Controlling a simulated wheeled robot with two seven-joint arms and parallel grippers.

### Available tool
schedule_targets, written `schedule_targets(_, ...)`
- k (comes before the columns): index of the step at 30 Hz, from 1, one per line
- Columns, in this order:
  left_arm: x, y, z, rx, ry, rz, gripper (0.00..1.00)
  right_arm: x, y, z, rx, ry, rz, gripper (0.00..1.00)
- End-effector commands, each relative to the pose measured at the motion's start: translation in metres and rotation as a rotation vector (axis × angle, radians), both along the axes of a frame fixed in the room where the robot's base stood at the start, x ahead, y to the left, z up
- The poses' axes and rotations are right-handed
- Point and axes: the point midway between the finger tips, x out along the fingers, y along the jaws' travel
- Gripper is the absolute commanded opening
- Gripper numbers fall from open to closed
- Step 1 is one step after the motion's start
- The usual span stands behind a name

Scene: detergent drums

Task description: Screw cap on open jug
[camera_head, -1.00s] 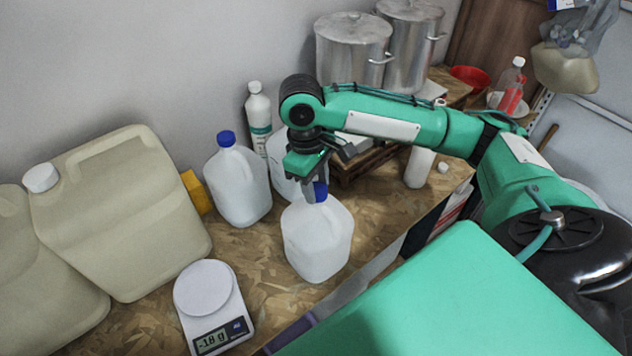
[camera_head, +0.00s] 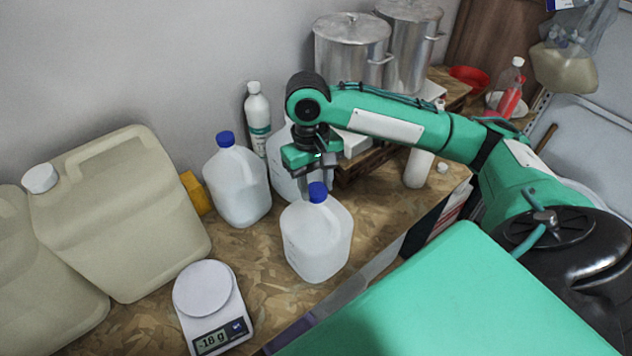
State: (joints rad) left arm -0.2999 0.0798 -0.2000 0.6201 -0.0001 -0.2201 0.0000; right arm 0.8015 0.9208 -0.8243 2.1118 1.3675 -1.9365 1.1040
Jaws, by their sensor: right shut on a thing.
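The front translucent white jug (camera_head: 316,240) stands upright on the wooden bench. A blue cap (camera_head: 317,192) sits at its mouth; whether it is threaded down I cannot tell. My right gripper (camera_head: 310,188) points down at the mouth from above and is shut on the blue cap, its fingers partly hidden behind it. A second jug (camera_head: 238,185) with a blue cap stands to the left. A third jug (camera_head: 283,175) behind is partly hidden by my right gripper, and its top cannot be seen. My left gripper is not in view.
A scale (camera_head: 210,305) reading -18 g stands front left, beside large beige canisters (camera_head: 120,215). A white bottle (camera_head: 257,120) and steel pots (camera_head: 352,50) stand at the back. Bare bench lies between the scale and the front jug.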

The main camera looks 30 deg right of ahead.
Motion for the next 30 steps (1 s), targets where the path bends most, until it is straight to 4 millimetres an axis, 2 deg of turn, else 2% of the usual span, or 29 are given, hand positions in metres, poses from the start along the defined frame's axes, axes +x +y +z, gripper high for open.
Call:
schedule_targets(7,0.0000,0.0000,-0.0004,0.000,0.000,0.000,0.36,-0.0009,0.0000,-0.0019,0.000,0.004,-0.036,0.10)
schedule_targets(19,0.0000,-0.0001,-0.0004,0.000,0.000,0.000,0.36,-0.0018,-0.0012,-0.0024,-0.001,0.004,-0.459,0.10)
schedule_targets(28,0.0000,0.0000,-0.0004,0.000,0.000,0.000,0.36,-0.0016,-0.0012,-0.0022,-0.002,0.004,-0.497,0.10)
schedule_targets(29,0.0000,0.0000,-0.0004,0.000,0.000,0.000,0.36,-0.0016,-0.0012,-0.0022,-0.002,0.004,-0.496,0.41)
schedule_targets(30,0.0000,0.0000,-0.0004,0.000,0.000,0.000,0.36,-0.0015,-0.0012,-0.0021,-0.002,0.003,-0.496,0.49)
